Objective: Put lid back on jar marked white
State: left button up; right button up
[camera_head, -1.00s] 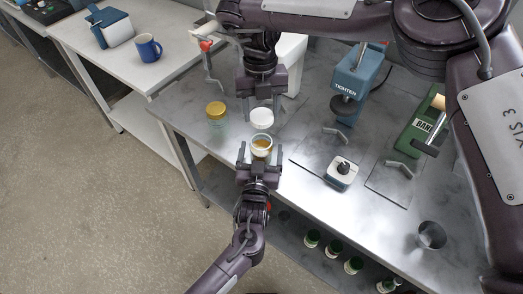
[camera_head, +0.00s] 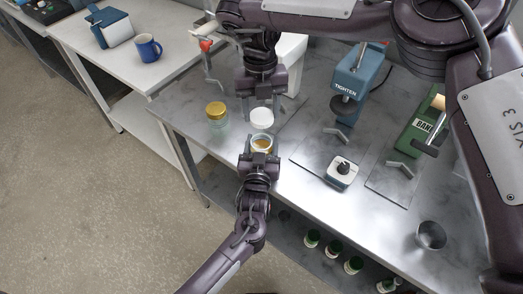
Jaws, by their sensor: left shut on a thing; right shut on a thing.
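The open glass jar (camera_head: 262,143), with a white rim and amber contents, is near the front edge of the grey metal table. My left gripper (camera_head: 260,152) is shut on this jar from the front, its fingers hiding the lower part. The white lid (camera_head: 262,117) is just behind the jar and apart from it. My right gripper (camera_head: 262,106) comes from behind and is shut on the lid. Any mark on the jar cannot be read.
A second jar with a gold lid (camera_head: 216,110) stands to the left. A blue TIGHTEN device (camera_head: 358,75), a white box with a black knob (camera_head: 342,172), a green device (camera_head: 420,130) and a metal cup (camera_head: 431,236) are on the right. A blue mug (camera_head: 148,48) is on the side table.

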pick_arm(q)
jog(key=shift+c, duration=1.4)
pick_arm(e)
send_over(261, 149)
jog(key=w, duration=0.3)
jog(key=shift+f, duration=2.5)
jog(key=shift+f, duration=0.1)
jog(key=shift+f, duration=0.75)
jog(key=shift+f, duration=0.6)
